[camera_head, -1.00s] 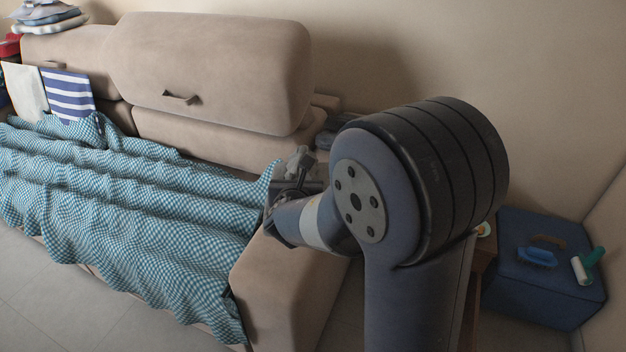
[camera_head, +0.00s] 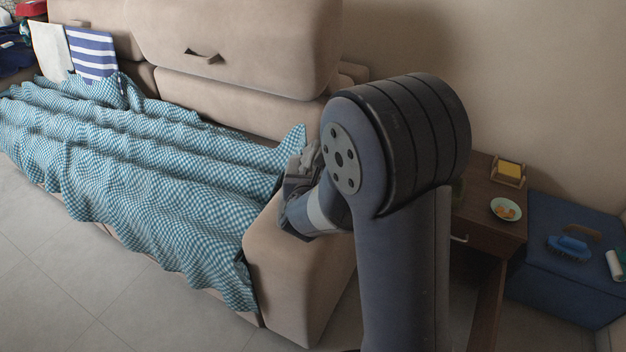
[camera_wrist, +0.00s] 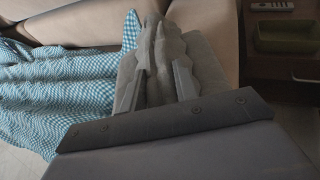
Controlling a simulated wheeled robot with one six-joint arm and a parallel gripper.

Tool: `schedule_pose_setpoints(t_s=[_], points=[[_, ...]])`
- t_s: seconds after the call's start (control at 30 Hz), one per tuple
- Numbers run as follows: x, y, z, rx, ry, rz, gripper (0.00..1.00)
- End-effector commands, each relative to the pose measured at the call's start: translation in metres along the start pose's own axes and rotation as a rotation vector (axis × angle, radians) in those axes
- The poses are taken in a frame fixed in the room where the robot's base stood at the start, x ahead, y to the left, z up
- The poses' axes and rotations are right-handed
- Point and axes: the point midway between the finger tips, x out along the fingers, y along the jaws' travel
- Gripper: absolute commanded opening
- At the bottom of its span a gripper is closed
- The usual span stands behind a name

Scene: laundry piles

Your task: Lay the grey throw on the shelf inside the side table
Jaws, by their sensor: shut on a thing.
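The grey throw (camera_wrist: 155,45) is bunched between the jaws of my gripper (camera_wrist: 158,85) in the wrist view, with folds standing out past the fingertips. In the head view my gripper (camera_head: 303,175) is over the sofa's right arm, partly hidden by my arm, and a bit of the grey throw (camera_head: 307,157) shows at it. The dark wooden side table (camera_head: 483,236) stands to the right of the sofa arm, partly behind my arm. Its front has a pale handle; the inside shelf cannot be made out. Dark wood (camera_wrist: 262,72) shows right of the throw in the wrist view.
A blue-and-white checked cover (camera_head: 150,175) drapes the beige sofa (camera_head: 300,270). A small plate (camera_head: 506,209) and a holder with a yellow block (camera_head: 510,171) sit on the table top. A blue box (camera_head: 560,285) with a brush (camera_head: 568,248) stands right of the table.

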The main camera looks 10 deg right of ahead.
Motion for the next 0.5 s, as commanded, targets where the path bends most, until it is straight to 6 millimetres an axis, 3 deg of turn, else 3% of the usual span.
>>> schedule_pose_setpoints(t_s=[0.4, 0.43, 0.5], points=[[0.0032, 0.0002, -0.0072, 0.001, -0.005, 0.0, 0.0], [0.0031, 0.0001, -0.008, 0.001, -0.002, 0.0, 0.3], [0.0027, 0.0, -0.007, 0.001, -0.001, 0.0, 0.35]])
